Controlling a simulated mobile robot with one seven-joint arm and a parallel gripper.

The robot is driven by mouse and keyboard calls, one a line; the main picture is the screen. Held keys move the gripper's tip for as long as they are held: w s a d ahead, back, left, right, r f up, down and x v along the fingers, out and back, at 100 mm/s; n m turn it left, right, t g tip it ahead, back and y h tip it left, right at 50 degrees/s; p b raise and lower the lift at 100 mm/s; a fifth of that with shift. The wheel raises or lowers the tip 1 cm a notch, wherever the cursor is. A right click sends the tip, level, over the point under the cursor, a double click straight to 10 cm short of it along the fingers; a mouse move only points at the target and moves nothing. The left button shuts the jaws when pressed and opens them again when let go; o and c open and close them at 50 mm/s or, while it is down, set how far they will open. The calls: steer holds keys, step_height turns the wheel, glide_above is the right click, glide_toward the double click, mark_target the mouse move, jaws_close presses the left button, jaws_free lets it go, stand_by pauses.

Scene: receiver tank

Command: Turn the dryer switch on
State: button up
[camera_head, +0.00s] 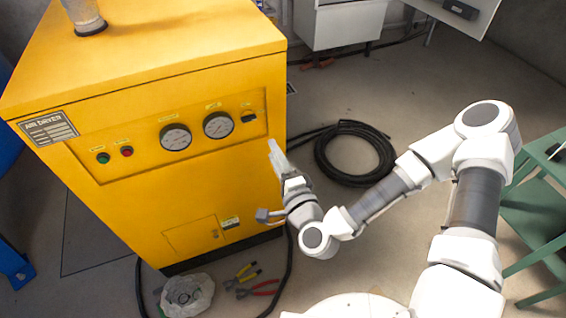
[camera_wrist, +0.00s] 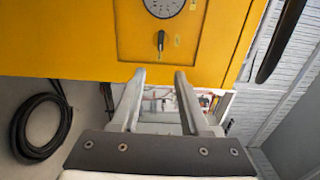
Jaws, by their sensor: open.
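The yellow air dryer (camera_head: 150,90) stands at the left in the head view. Its front panel carries two round gauges, a green and a red button, and a small black switch (camera_head: 249,117) at the panel's right end. In the wrist view the black switch (camera_wrist: 160,41) shows below a gauge, beyond and between my fingertips. My gripper (camera_head: 274,148) is open and empty, below and right of the switch in the head view. In the wrist view my gripper (camera_wrist: 160,77) has its two fingers apart, with a gap between them and the switch.
A coiled black hose (camera_head: 355,152) lies on the floor behind my arm. Pliers (camera_head: 258,288) and a crumpled white bag (camera_head: 187,295) lie at the dryer's foot. A green stool-like frame (camera_head: 535,200) stands at the right, and a white cabinet (camera_head: 340,22) at the back.

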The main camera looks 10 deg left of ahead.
steer(key=shift+p+v, duration=2.6)
steer(key=shift+p, duration=0.1)
steer(key=shift+a, duration=0.15)
